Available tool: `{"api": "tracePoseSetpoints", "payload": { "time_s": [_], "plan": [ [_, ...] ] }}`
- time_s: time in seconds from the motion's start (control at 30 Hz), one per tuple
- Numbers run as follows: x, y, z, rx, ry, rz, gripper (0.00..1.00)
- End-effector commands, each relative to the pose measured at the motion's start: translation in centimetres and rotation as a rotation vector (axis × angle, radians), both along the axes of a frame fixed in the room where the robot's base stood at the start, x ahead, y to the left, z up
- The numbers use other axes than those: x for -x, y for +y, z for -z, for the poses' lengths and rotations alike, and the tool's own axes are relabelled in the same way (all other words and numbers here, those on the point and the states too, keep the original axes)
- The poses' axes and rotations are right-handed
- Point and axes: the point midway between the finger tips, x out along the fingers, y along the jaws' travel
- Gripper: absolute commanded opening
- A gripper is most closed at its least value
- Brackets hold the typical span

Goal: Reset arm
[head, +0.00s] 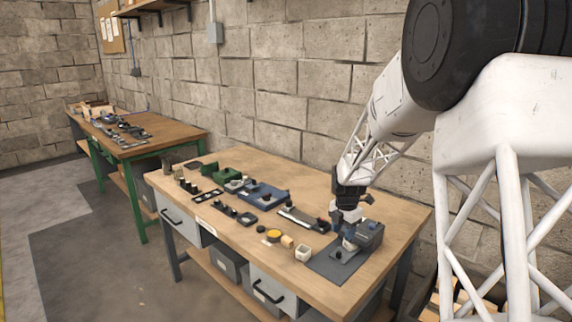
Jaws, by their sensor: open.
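My gripper (347,214) is at the end of my white arm, over the right part of the near workbench (310,185). It points down, just above a small grey-blue device (369,234) on a dark grey mat (326,264). The fingers are small in the picture and partly merge with the device. I cannot tell whether they touch it. I see nothing clearly held.
A yellow round piece (274,236) and a small pale cup (303,252) lie left of the mat. Blue (262,194) and green (227,173) fixtures stand farther left. A second bench (165,133) is at the back left. A block wall runs behind.

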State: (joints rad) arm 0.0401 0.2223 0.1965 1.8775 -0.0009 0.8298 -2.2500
Motion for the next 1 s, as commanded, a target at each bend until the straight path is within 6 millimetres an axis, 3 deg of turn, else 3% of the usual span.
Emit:
{"api": "tracePoseSetpoints", "payload": {
  "time_s": [0.5, 1.0],
  "plan": [
    [9.9, 0.9, -8.2, -0.017, -0.052, 0.504, 0.45],
    [20.6, 1.6, -13.5, -0.061, -0.097, 1.004, 0.45]
  ]
}}
